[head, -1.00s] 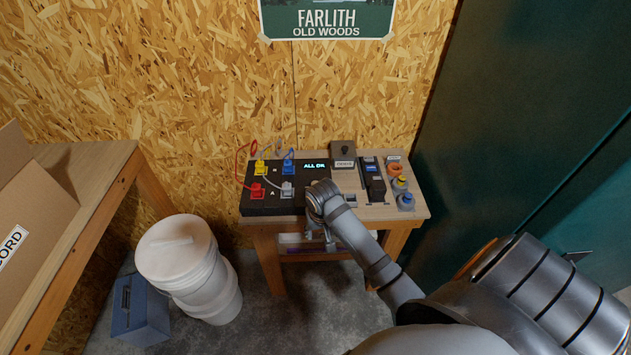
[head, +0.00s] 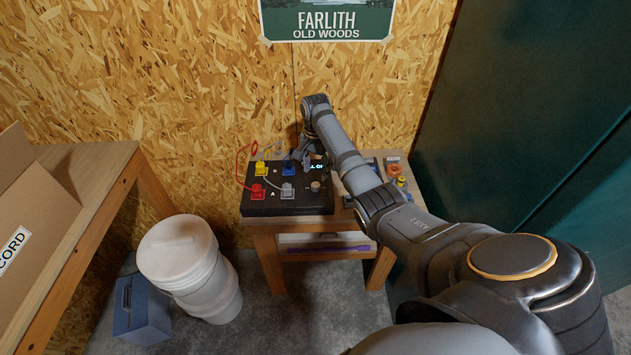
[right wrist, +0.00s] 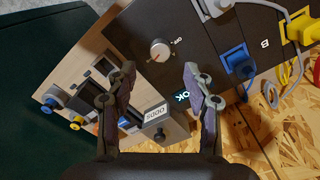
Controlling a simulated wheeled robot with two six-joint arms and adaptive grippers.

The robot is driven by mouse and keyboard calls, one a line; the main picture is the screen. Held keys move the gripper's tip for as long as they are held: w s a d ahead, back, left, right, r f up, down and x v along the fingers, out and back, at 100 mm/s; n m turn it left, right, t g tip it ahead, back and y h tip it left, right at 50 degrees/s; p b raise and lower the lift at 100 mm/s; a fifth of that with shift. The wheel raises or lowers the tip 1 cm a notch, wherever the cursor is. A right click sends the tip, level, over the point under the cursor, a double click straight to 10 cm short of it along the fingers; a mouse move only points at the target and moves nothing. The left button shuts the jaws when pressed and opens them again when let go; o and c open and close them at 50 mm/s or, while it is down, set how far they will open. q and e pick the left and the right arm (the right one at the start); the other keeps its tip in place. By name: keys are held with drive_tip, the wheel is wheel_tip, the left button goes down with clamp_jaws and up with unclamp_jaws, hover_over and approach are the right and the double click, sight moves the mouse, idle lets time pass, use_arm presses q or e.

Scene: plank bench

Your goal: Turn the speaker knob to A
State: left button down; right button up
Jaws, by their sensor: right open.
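A black panel box (head: 262,207) sits on the small wooden table, with plugs in rows marked A and B. A round knob (head: 315,186) stands on its right part. In the right wrist view, the knob (right wrist: 160,50) has a pale face with an orange mark and a small label beside it, too small to read surely. My right gripper (right wrist: 157,80) is open and empty, its fingers on either side of the view below the knob and apart from it. In the head view, my right gripper (head: 306,158) is over the panel's back edge, partly covering the lit display. My left gripper is not in view.
Red, yellow, blue and grey plugs with cables fill the panel's left part. A grey box labelled ODDS (right wrist: 156,112) stands behind the table's controls. A white bucket (head: 180,255), a blue box (head: 140,310) and a cardboard box (head: 30,225) are at left.

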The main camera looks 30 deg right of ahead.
sight(315, 185)
wheel_tip(315, 185, down, 7)
drive_tip(key=shift+r, duration=0.2)
clamp_jaws()
idle(0.3)
